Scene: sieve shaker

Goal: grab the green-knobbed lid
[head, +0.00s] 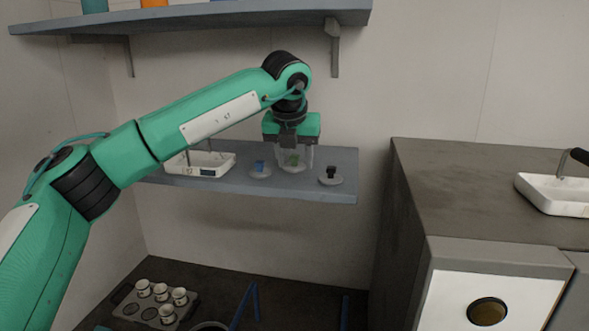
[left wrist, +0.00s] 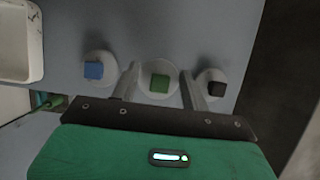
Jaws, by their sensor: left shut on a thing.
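The green-knobbed lid (head: 294,163) is a pale disc with a green knob on the blue-grey wall shelf (head: 345,192). In the left wrist view the lid (left wrist: 159,82) lies between the two fingers. My left gripper (head: 294,160) reaches down over it from above, and its fingers are shut on the lid. It also shows in the left wrist view (left wrist: 159,85). The lid appears to be at shelf level; I cannot tell whether it is lifted. My right gripper is not in view.
A blue-knobbed lid (head: 260,170) is close on the left and a black-knobbed lid (head: 331,176) on the right. A white tray device (head: 205,165) stands further left. An upper shelf (head: 230,17) hangs above. A rack of cups (head: 158,303) is below.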

